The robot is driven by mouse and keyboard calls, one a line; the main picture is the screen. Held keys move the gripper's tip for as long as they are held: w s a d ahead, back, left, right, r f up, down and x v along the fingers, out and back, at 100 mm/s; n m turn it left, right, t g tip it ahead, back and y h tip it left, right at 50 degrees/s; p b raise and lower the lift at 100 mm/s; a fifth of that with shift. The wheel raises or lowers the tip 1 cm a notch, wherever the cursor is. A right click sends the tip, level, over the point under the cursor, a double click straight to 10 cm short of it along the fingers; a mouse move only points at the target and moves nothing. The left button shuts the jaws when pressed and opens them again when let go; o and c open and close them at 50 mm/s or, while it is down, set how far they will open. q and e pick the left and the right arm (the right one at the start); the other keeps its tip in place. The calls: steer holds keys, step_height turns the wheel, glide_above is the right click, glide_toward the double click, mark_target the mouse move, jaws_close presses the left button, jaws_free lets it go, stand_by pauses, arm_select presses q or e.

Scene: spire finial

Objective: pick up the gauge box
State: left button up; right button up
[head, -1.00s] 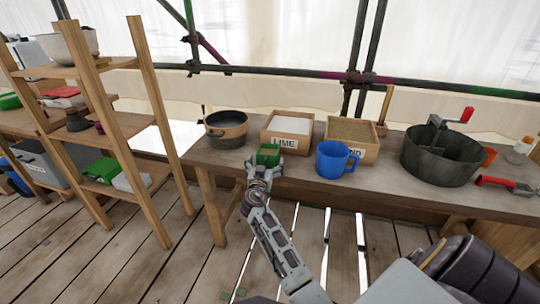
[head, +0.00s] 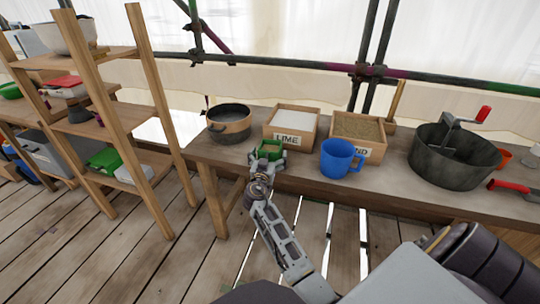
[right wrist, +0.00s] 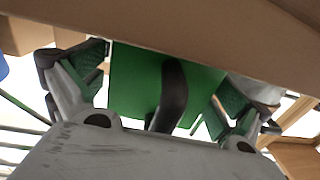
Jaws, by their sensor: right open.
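The gauge box, which I take to be the small green box (head: 270,150), sits at the front edge of the workbench, in front of the box labelled LIME (head: 291,127). My right gripper (head: 267,158) is at its near side, with fingers open to its left and right. In the right wrist view the green box (right wrist: 135,85) fills the space between the open, green-padded fingers (right wrist: 160,95). A dark curved bar stands in front of its near face. I cannot tell whether the fingers touch the box. My left gripper is not in view.
On the workbench (head: 220,158) stand a dark pan (head: 229,125), a sand box (head: 358,128), a blue mug (head: 338,158) close to the right of the gripper, and a large dark mixing drum (head: 455,160). A wooden shelf rack (head: 130,125) stands to the left.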

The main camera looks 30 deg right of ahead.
steer(key=shift+c, duration=0.4)
steer(key=c, duration=1)
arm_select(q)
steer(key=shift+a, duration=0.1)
arm_select(e)
steer(key=shift+c, duration=0.4)
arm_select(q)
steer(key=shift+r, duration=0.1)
arm_select(e)
steer(key=shift+r, duration=0.1)
steer(key=shift+r, duration=0.15)
steer(key=shift+r+p, duration=0.3)
steer(key=shift+r, duration=0.1)
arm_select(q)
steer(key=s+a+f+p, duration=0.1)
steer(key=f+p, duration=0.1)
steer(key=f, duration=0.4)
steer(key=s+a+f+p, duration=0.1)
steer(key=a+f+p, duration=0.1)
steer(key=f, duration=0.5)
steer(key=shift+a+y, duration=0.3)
arm_select(e)
step_height(320, 180, up, 9)
